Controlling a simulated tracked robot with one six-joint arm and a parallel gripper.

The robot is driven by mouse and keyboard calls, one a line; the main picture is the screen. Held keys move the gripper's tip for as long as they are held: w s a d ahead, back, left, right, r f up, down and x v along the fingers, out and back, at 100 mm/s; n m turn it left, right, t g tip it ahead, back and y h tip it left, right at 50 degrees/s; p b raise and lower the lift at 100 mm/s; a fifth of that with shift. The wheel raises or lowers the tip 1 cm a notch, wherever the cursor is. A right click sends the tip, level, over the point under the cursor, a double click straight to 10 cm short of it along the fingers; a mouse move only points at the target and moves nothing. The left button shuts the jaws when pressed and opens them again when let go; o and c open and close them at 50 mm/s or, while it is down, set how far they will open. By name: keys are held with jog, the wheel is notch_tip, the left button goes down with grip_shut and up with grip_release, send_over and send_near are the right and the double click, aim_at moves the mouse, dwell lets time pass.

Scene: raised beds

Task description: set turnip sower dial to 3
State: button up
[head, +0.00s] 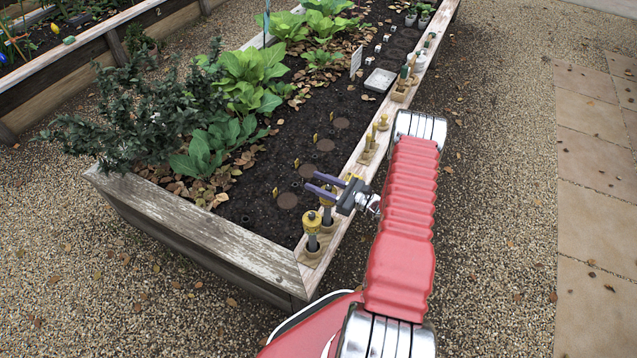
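Two seed-sower-like tools with yellow tops stand upright in a wooden holder on the near right corner of the raised bed's rim. The nearer one (313,222) shows clearly. The farther one (328,212) stands just behind it, its top partly hidden by my gripper. Which is the turnip sower, and any dial numbers, are too small to tell. My gripper (311,181) points left over the rim, with its two purple fingers apart and nothing seen between them. It appears above and close to the farther sower; whether it touches it I cannot tell.
More small yellow-topped tools (367,151) and wooden blocks (404,89) line the rim farther back. Leafy plants (247,75) fill the bed's left side. Gravel (490,220) to the right is clear.

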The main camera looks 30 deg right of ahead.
jog(key=shift+c, duration=0.2)
grip_shut()
dwell(0.3)
jog(key=shift+w+d+m+t+h, duration=0.1)
jog(key=shift+m+t+h, duration=0.2)
jog(key=shift+m+h, duration=0.35)
jog(key=shift+w+d+m+t+h, duration=0.1)
jog(key=shift+d+m+t+h, duration=0.2)
jog(key=shift+m+h, duration=0.75)
jog(key=shift+d+m+t+h, duration=0.25)
jog(key=shift+m+h, duration=0.25)
jog(key=shift+h, duration=1.1)
jog(key=shift+w+d+m+t+h, duration=0.1)
jog(key=shift+d+m+t+h, duration=0.2)
jog(key=shift+m+h, duration=0.75)
jog(key=shift+h, duration=0.35)
